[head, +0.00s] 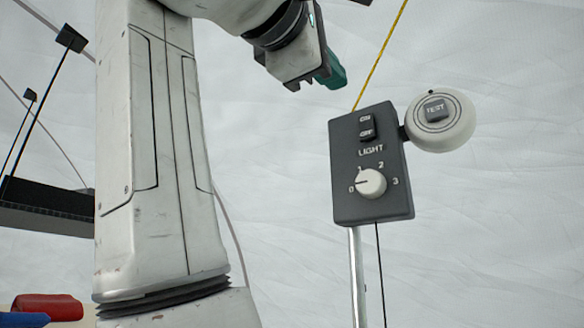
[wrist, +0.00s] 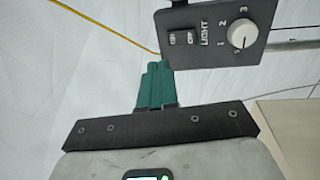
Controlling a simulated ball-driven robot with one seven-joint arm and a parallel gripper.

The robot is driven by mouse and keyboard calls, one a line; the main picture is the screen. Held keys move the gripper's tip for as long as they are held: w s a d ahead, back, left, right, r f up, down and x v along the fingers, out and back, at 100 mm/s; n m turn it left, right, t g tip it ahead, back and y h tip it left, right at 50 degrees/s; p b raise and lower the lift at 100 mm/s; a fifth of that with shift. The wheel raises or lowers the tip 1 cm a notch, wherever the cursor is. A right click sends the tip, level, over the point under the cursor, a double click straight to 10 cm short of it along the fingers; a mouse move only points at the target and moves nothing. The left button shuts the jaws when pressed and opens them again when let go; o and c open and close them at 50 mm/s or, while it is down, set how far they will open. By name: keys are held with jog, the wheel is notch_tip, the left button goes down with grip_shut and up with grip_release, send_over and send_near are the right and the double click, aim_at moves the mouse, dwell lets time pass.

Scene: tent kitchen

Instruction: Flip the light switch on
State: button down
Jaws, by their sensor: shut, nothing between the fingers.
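A dark grey switch box (head: 345,205) labelled LIGHT is held upright on a pole. Its black rocker switch (head: 366,127), marked ON above and OFF below, sits near the top. I cannot tell which side is pressed in. A white round knob (head: 370,183) with marks 0 to 3 sits below, its pointer towards 0. My gripper (head: 335,72) has teal fingers and is shut and empty, up and left of the box. In the wrist view the shut fingertips (wrist: 157,68) appear near the corner of the box (wrist: 212,55), beside the rocker (wrist: 185,38).
A white round device (head: 440,135) with a TEST button is attached at the box's upper right. A yellow cord (head: 383,50) runs up from the box's top, and the metal pole (head: 357,275) stands below. Pale tent fabric lies behind. A red object (head: 48,307) is at lower left.

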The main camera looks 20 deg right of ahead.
jog(key=s+a, duration=0.3)
jog(key=a, duration=0.1)
jog(key=shift+a+r, duration=0.1)
jog(key=shift+r, duration=0.2)
dwell(0.3)
